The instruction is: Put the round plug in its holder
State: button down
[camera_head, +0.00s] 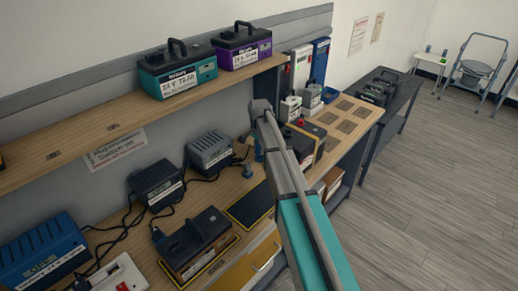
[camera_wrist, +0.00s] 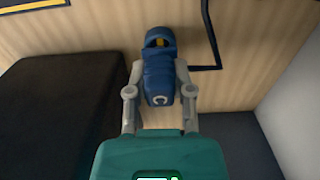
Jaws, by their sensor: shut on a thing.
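In the wrist view a blue plug (camera_wrist: 158,85) with a pale round mark is held between the two grey fingers of my gripper (camera_wrist: 159,72). Beyond its far end is a blue rounded part with a dark hollow and some yellow inside; I cannot tell whether it belongs to the plug or is separate. In the head view my arm reaches over the bench and hides most of my gripper; a bit of blue shows beside the arm. A small dark blue piece (camera_head: 243,169) stands on the bench left of it. I cannot tell for sure which piece is the holder.
Chargers (camera_head: 209,152) with black cables stand along the back of the bench. A black battery (camera_head: 195,243) sits at the front left, and another (camera_head: 303,143) right of my arm. A dark mat (camera_head: 249,204) lies bare. A shelf (camera_head: 110,122) overhangs, carrying teal (camera_head: 178,72) and purple (camera_head: 242,47) batteries.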

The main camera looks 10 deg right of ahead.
jog(key=shift+f+b, duration=0.95)
jog(key=shift+f, duration=0.05)
dwell(0.7)
jog(key=shift+c, duration=2.1)
grip_release()
jog(key=shift+r, duration=0.15)
